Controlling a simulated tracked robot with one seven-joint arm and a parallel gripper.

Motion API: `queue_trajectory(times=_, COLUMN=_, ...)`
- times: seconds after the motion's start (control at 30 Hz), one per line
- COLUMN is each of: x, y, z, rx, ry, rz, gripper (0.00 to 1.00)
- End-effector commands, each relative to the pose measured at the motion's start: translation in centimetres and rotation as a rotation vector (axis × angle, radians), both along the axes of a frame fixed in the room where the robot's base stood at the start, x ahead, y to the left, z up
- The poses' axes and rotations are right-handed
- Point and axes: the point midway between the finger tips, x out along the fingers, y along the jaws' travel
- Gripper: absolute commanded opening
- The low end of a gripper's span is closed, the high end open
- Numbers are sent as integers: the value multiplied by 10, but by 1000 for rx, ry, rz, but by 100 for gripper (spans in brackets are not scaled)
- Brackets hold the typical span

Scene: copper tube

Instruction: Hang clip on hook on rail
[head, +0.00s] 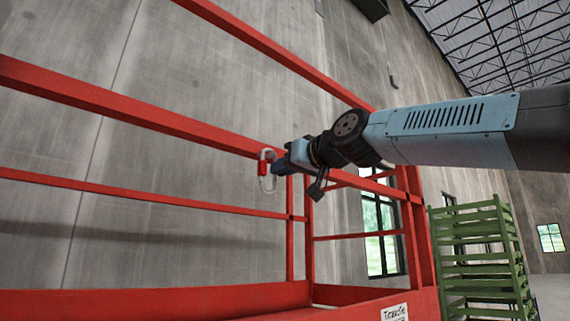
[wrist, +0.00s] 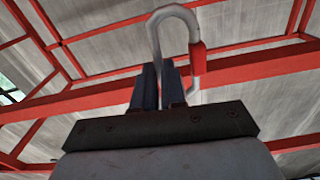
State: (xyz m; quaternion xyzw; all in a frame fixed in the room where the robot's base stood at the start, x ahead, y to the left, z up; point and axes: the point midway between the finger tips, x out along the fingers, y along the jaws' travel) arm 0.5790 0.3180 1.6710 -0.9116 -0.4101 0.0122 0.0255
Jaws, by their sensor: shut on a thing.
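The clip (head: 273,182) is a silver carabiner with a red sleeve. My gripper (head: 280,165) is shut on it and holds it upright beside the red rail (head: 140,112) in the head view. In the wrist view the clip (wrist: 153,38) rises from between the fingers of my gripper (wrist: 160,82), its curved end up and its red sleeve on the right. The rail (wrist: 260,68) crosses behind it there. I cannot tell whether clip and rail touch. I cannot make out a hook in either view; my arm hides part of the rail.
Other red bars of the railing run above and below, with a lower red beam (head: 150,301) at the front. A green rack (head: 480,245) stands at the right. A concrete wall (head: 215,75) with a window (head: 380,235) is behind. The space left of my gripper, before the railing, is clear.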

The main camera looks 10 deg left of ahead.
Motion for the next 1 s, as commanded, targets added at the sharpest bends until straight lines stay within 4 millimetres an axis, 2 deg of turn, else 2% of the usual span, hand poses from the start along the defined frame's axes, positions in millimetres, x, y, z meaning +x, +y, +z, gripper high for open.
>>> queue_trajectory(times=0.47, x=2, y=0, z=-7, rx=-3, ry=1, rz=-2, gripper=0)
queue_trajectory(times=0.5, x=2, y=0, z=-7, rx=-4, ry=2, rz=-2, gripper=12)
queue_trajectory(times=0.8, x=1, y=0, z=-5, rx=-1, ry=1, rz=-1, gripper=40)
queue_trajectory(times=1.0, x=1, y=0, z=-5, rx=0, ry=0, rz=-1, gripper=41)
